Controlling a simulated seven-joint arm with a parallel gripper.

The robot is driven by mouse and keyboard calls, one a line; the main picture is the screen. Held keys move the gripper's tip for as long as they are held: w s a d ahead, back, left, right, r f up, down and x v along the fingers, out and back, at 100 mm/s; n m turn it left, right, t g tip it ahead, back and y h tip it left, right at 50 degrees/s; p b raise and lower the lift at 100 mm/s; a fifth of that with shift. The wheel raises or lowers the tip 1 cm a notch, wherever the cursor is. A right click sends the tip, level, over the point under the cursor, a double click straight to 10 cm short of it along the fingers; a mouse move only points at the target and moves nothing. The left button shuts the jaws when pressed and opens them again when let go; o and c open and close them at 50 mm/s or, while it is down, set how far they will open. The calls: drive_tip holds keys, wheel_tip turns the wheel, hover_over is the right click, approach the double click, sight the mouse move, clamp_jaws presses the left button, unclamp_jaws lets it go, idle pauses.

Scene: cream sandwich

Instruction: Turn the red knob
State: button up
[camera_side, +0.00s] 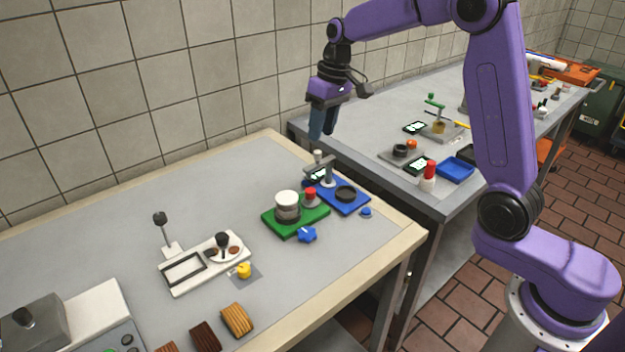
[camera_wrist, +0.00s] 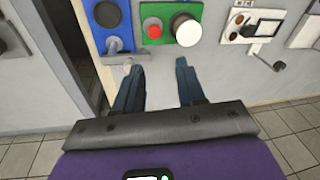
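The red knob (camera_side: 310,194) is a short round knob on the green board (camera_side: 281,229), beside a white cylinder (camera_side: 288,205). In the wrist view the red knob (camera_wrist: 154,30) is left of the white cylinder (camera_wrist: 187,30), with the green board (camera_wrist: 152,9) under both. My gripper (camera_side: 318,136) hangs in the air above the back of the near table, up and away from the knob. In the wrist view its two blue fingers (camera_wrist: 157,66) are spread apart with nothing between them, and the knob shows beyond the tips.
A blue board (camera_side: 353,207) with a grey post (camera_side: 319,163) stands close behind the green board. A blue knob (camera_side: 307,234) lies in front. A white board (camera_side: 181,288) sits to the left. The far table (camera_side: 375,122) holds several small items.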

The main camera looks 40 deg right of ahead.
drive_tip(key=s+d+n+t+y, duration=0.1)
drive_tip(key=s+d+n, duration=0.1)
drive_tip(key=n, duration=0.2)
drive_tip(key=n+t, duration=0.1)
drive_tip(key=n, duration=0.2)
approach(310, 190)
drive_tip(key=x, duration=0.8)
drive_tip(key=shift+f, duration=0.3)
clamp_jaws()
